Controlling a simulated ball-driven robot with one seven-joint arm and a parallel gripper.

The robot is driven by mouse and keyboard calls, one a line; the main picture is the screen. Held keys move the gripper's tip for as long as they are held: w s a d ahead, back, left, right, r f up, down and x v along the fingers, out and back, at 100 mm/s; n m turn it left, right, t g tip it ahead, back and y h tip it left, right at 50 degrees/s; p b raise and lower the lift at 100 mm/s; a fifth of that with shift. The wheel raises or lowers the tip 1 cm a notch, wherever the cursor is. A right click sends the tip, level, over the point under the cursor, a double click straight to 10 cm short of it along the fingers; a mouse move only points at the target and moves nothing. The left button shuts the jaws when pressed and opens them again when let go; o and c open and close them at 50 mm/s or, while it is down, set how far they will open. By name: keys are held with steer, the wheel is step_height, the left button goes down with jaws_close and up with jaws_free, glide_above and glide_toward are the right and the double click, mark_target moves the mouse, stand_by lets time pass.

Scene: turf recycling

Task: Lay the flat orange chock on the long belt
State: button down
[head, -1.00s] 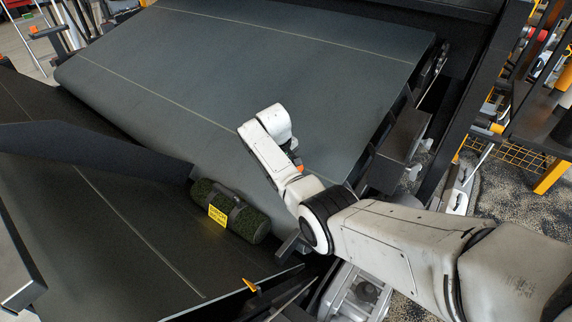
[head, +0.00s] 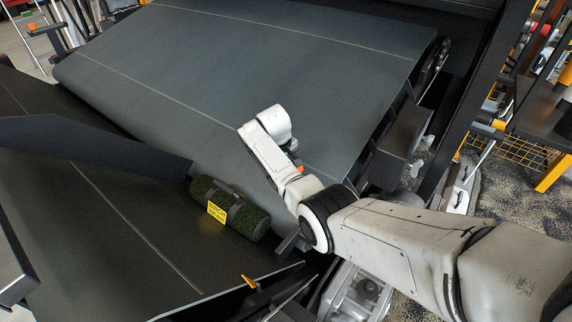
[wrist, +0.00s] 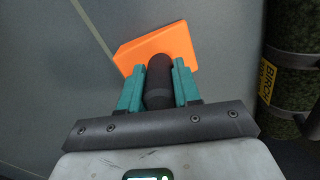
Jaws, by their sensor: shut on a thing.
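The flat orange chock (wrist: 158,48) is in the wrist view, with a dark round grip (wrist: 159,80) on it. My gripper (wrist: 159,88) has its teal fingers shut on that grip. In the head view my arm hides most of the gripper, and only a small orange bit of the chock (head: 299,165) shows. The wide grey-green belt (head: 230,75) lies beneath and behind the chock, and its surface also shows in the wrist view (wrist: 50,90). I cannot tell whether the chock touches it.
A turf roll (head: 243,215) with a yellow label lies beside the belt's lower edge, on a second dark belt (head: 90,240). It shows at the right in the wrist view (wrist: 292,75). A dark guide plate (head: 90,147) stands at left. A dark frame box (head: 402,135) is at right.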

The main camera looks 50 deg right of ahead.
steer(key=c, duration=0.7)
jaws_free()
steer(key=shift+f, duration=0.1)
steer(key=shift+r, duration=0.2)
steer(key=shift+p+v, duration=3.85)
steer(key=shift+p, duration=0.6)
steer(key=p+v, duration=0.2)
steer(key=v, duration=0.8)
steer(key=shift+a+r, duration=0.1)
steer(key=shift+r, duration=0.3)
